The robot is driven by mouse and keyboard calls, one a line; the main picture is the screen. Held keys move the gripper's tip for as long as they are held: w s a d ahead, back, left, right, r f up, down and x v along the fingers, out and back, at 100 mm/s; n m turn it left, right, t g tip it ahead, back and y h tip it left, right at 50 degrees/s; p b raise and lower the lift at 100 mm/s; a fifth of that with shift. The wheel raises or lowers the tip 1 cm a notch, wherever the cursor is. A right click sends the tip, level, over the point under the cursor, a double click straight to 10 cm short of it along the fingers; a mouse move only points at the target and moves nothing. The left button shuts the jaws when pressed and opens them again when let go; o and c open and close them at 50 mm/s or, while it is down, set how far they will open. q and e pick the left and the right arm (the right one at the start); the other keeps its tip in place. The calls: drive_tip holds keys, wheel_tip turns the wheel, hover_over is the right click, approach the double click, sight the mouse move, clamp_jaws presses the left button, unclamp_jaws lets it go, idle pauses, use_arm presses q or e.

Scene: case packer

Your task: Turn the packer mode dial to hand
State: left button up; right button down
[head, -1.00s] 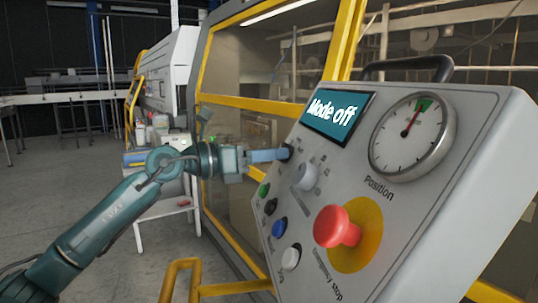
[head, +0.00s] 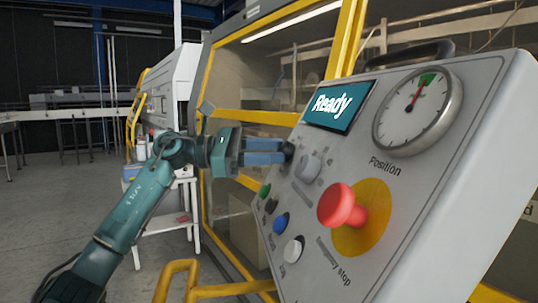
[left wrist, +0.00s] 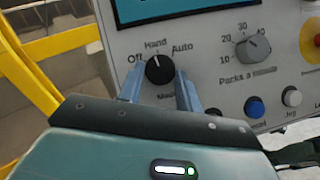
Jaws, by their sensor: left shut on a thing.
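The black mode dial (left wrist: 159,71) is on the panel face in the left wrist view, with Off, Hand and Auto printed around it. Its white line points up at Hand. My left gripper (left wrist: 160,88) has its blue fingers on both sides of the dial and is shut on it. In the head view my left gripper (head: 280,151) reaches the panel's left edge, and the dial is mostly hidden there. The panel screen (head: 338,106) reads "Ready". My right gripper is in neither view.
The grey panel (head: 440,200) also bears a red emergency stop (head: 341,205), a position gauge (head: 418,106), a grey Parks a minute knob (left wrist: 254,48) and several push buttons. A yellow rail (head: 230,288) stands below. Open floor lies to the left.

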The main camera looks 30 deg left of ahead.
use_arm(q)
drive_tip(key=shift+w+m+g, duration=0.1)
drive_tip(key=shift+m+g, duration=0.4)
drive_tip(key=shift+m, duration=0.6)
drive_tip(key=shift+a, duration=0.1)
drive_tip(key=o, duration=1)
drive_tip(key=b+v, duration=0.1)
drive_tip(key=v, duration=1.2)
drive_tip(key=shift+a+b, duration=0.15)
drive_tip(key=shift+b, duration=0.15)
